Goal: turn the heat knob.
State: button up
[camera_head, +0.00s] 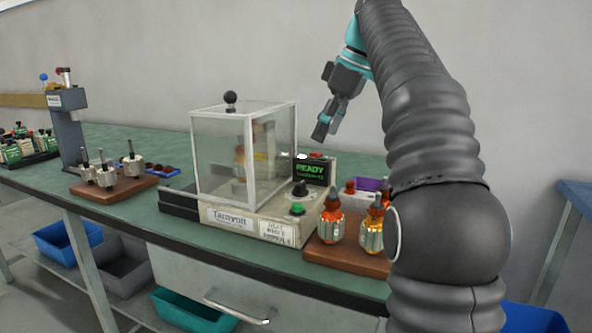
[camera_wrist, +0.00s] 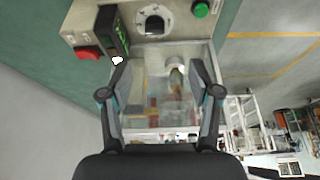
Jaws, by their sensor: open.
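The heat knob (camera_head: 301,188) is a black knob on the front panel of the winding machine (camera_head: 228,217), right of its clear cover. In the wrist view the knob (camera_wrist: 154,22) is dark on a pale round dial, above and beyond my fingertips. My gripper (camera_head: 326,130) hangs above and to the right of the machine, apart from the knob. In the wrist view my gripper (camera_wrist: 160,68) has its fingers spread with nothing held; the clear cover shows between them. The knob's pointer setting is too small to read for certain.
A green button (camera_head: 297,209) sits in front of the knob, and a display reading READY (camera_head: 310,172) stands behind it. A red button (camera_wrist: 88,53) is beside the display. The clear cover (camera_head: 222,160) rises left of the knob. Armatures on a wooden block (camera_head: 345,259) stand to the right.

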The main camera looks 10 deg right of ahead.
aim_at(300, 183)
jog(key=b+x, duration=0.1)
jog(key=x, duration=0.3)
jog(key=b+x, duration=0.1)
jog(key=x, duration=0.4)
jog(key=w+b+x, duration=0.1)
jog(key=b+x, duration=0.1)
jog(key=x, duration=0.2)
jog(key=shift+w+f, duration=0.15)
jog(key=shift+f, duration=0.05)
jog(key=c, duration=1.2)
